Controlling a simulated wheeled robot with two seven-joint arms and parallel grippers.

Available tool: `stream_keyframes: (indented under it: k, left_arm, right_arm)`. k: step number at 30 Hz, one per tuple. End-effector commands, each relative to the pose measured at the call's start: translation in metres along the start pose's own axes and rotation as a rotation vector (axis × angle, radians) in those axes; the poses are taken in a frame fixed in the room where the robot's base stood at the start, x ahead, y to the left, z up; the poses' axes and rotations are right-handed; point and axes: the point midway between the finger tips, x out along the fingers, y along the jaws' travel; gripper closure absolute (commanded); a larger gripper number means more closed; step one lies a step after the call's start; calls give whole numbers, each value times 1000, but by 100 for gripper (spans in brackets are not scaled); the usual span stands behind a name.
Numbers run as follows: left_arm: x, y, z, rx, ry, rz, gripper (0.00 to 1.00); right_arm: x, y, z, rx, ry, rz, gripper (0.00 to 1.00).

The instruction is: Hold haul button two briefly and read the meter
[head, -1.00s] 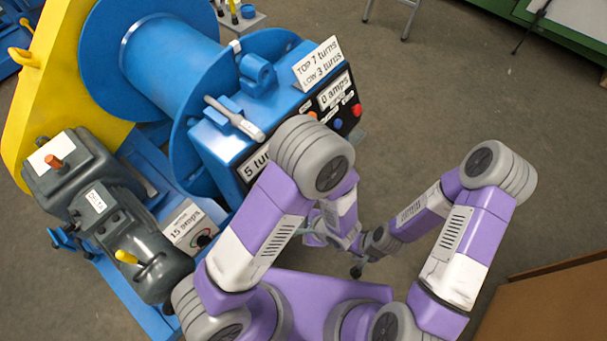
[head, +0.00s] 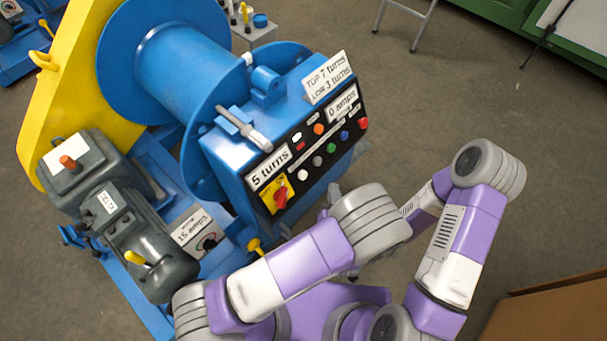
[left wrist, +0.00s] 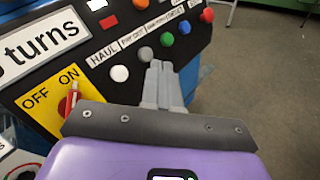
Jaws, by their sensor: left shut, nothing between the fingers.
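The control panel (head: 300,155) faces me on the blue winch box. Its meter plate (head: 343,103) reads "0 amps" and its turns display (head: 268,169) reads "5 turns". In the left wrist view, a white button (left wrist: 120,73) sits under the label "HAUL" (left wrist: 102,57). A grey-white button (left wrist: 145,54) is to its right, then a green button (left wrist: 167,39), a blue one and a red one. My left gripper (left wrist: 160,72) is shut and empty, in front of the panel just below the grey-white and green buttons; contact is unclear. My right gripper is not visible.
A red switch (head: 279,195) sits on a yellow OFF/ON plate. A card (head: 328,77) reads "TOP 7 turns, LOW 3 turns". A motor plate (head: 193,229) reads "15 amps". The blue drum (head: 180,70) rises behind. Open floor lies right of the box.

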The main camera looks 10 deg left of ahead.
Motion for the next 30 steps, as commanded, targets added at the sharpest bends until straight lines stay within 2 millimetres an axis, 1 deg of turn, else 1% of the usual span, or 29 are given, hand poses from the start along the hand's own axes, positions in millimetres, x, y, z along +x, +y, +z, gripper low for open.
stream_keyframes:
  k: [4, 8, 15, 21, 24, 30]
  left_arm:
    - [2, 2, -2, -1, 1, 2, 100]
    - [10, 7, -8, -3, 2, 4, 100]
    - [33, 24, -27, -2, 3, 6, 100]
    - [51, 37, -39, -3, 3, 4, 100]
    - [56, 41, -43, -4, 3, 4, 100]
    - [61, 45, -46, -4, 3, 2, 100]
  right_arm:
    - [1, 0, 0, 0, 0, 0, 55]
    - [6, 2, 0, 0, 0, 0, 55]
    - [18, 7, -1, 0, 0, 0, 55]
    - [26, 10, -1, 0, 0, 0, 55]
    - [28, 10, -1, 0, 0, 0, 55]
    - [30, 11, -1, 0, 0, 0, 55]
